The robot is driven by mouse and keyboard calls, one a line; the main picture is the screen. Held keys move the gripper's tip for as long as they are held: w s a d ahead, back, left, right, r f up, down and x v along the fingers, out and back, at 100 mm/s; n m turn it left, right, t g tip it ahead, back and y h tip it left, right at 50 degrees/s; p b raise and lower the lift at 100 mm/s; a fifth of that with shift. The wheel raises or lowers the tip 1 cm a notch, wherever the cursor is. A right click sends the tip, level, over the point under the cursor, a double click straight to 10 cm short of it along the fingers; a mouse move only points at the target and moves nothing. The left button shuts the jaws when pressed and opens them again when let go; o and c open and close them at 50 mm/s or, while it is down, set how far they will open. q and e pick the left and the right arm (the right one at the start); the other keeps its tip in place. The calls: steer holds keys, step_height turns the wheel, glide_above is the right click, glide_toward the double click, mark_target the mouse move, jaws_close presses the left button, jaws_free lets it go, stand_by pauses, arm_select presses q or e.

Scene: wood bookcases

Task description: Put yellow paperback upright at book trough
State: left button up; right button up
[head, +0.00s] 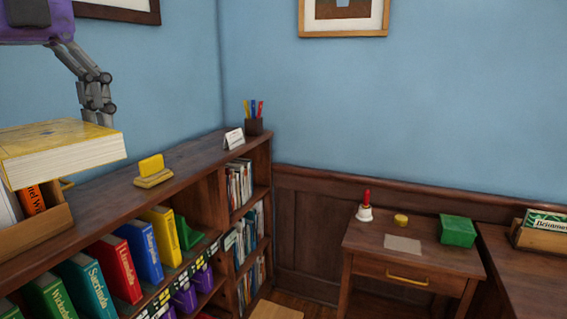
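The yellow paperback (62,148) is at the left edge, close to the camera, lying about level with its pale page edges facing me. It appears above a wooden book trough (50,226), which holds an orange book (32,200) and is cut off by the frame edge. My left gripper (97,108) comes down from the top left at the paperback's far side. Its fingertips are hidden by the book, so its grip cannot be told. My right gripper is not in view.
A yellow block-like item (152,172), a white card (234,138) and a pen cup (254,127) stand on the bookcase top (196,153). Colored books (118,268) fill the shelf below. A desk (413,262) stands right, with another wooden trough (538,238) beyond it.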

arm_select(q)
steer(key=s+a+f+n, duration=0.1)
steer(key=a+f+n, duration=0.4)
steer(key=a, duration=0.4)
steer(key=shift+s+a+f+n+p, duration=0.6)
steer(key=shift+a+f+n, duration=1.05)
steer(key=shift+f+n, duration=1.3)
steer(key=shift+s+a+f+n+p, duration=0.25)
steer(key=shift+s+a+f+n, duration=0.5)
steer(key=shift+a+f+n, duration=2.1)
steer(key=w+d+f+n+p, duration=0.2)
steer(key=d+f+n, duration=0.4)
steer(key=d+f, duration=1.1)
steer(key=d+f+n, duration=0.2)
steer(key=d, duration=0.9)
steer(key=shift+s+d, duration=0.3)
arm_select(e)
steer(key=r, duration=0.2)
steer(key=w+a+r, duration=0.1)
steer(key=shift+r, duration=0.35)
